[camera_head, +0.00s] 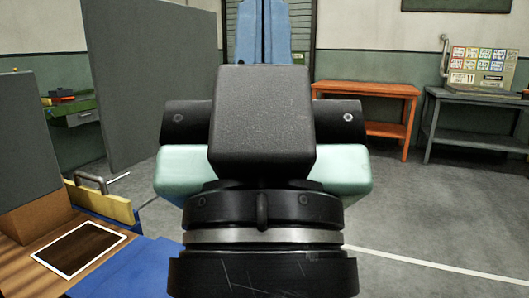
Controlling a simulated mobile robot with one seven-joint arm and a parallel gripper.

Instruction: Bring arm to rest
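My arm fills the lower middle of the head view, seen from close behind. Black and silver rings at the bottom lead up to a pale green part and black blocks, which I take to be the wrist end with my gripper (263,122). No fingertips can be made out, so I cannot tell whether it is open or shut. I see nothing held, but the far side of this end is hidden behind the black block.
A wooden surface with a white-framed dark panel (79,250) and a blue area (125,272) lies close at left. Grey panels (150,75) stand behind. An orange table (365,90) and a dark grey table (475,98) stand at far right. Floor at right is clear.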

